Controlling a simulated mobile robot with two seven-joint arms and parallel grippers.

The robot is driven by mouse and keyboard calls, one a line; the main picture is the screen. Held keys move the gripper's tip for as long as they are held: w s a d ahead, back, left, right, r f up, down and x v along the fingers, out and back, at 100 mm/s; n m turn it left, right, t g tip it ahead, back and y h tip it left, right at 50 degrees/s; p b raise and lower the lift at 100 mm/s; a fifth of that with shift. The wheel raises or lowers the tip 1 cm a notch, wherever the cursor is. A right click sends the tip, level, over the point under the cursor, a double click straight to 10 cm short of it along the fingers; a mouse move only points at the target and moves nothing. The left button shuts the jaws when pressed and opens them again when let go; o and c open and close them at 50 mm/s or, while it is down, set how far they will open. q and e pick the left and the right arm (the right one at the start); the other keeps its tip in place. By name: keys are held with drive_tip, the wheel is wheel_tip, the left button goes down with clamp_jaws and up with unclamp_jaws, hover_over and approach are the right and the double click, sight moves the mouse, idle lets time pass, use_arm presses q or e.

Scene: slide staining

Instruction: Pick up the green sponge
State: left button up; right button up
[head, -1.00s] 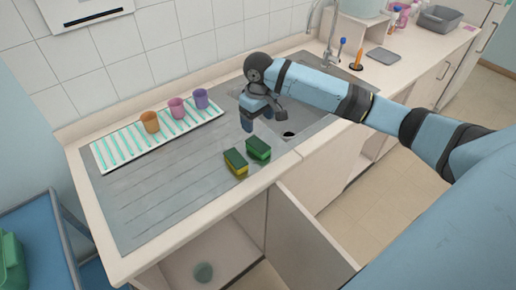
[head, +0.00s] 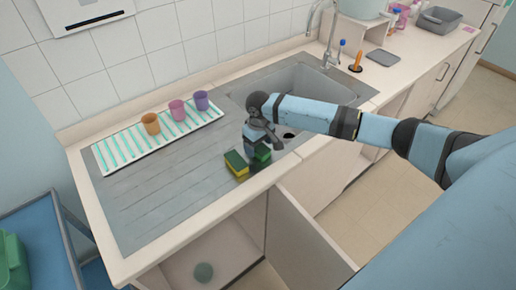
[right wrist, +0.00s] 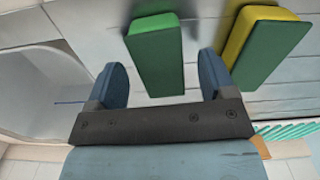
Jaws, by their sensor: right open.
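An all-green sponge (head: 263,156) lies on the grey draining board beside the sink, partly hidden by my right gripper in the head view. My right gripper (head: 257,142) is open and points down over it. In the right wrist view, the green sponge (right wrist: 157,58) lines up between the two spread fingers of the gripper (right wrist: 162,68), with a gap on each side. How far the tips reach down beside it is unclear. A second sponge, green and yellow (head: 236,164), lies just left of it; it also shows outside the fingers in the right wrist view (right wrist: 272,48).
A white and teal striped tray (head: 120,149) at the back holds an orange cup (head: 151,124), a pink cup (head: 177,110) and a purple cup (head: 201,100). The sink basin (head: 290,90) and tap (head: 331,50) are behind my arm. A cupboard door (head: 305,235) stands open below.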

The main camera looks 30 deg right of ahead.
drive_tip(key=shift+f, duration=0.65)
drive_tip(key=c, duration=1)
drive_tip(key=shift+r, duration=0.1)
